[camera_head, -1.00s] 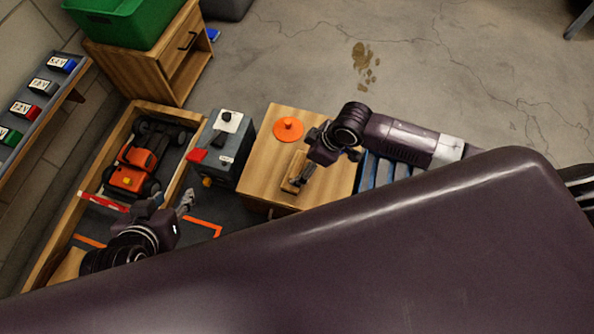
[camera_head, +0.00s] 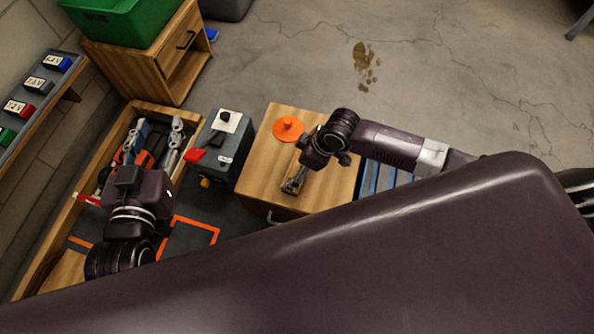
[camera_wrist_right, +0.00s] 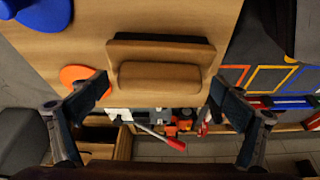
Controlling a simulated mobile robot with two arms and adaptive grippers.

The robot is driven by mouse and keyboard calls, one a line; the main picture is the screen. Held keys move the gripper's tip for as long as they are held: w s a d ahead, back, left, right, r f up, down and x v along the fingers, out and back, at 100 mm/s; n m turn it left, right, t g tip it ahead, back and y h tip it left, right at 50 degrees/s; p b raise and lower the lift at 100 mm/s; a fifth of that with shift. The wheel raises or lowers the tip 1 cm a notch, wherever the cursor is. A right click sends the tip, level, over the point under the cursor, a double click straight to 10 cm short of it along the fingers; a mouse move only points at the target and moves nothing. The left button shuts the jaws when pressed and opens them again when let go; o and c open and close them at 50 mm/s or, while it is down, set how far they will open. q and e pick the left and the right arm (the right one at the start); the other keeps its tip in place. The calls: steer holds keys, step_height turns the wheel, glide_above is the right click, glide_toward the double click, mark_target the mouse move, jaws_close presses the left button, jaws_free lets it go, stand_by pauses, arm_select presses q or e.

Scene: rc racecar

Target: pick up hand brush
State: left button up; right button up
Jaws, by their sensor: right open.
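The hand brush looks like a wooden block with a rounded bar (camera_wrist_right: 160,76) in the right wrist view. In the head view it lies on the wooden cabinet top (camera_head: 258,165), mostly hidden by my right gripper (camera_head: 296,178). In the right wrist view, my right gripper (camera_wrist_right: 160,90) is open, with one finger on each side of the brush and gaps to both ends. I cannot tell its height above the brush. My left gripper (camera_head: 152,138) is open with fingers spread over the orange car (camera_head: 143,160) in the wooden-walled area.
An orange disc (camera_head: 288,128) lies on the cabinet near the brush. A blue object (camera_wrist_right: 42,14) shows in the wrist view. A grey box with a red lever (camera_head: 228,148) stands left of the cabinet. A green bin (camera_head: 115,22) sits at the back left.

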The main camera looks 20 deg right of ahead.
steer(key=c, duration=1.4)
steer(key=shift+r, duration=0.15)
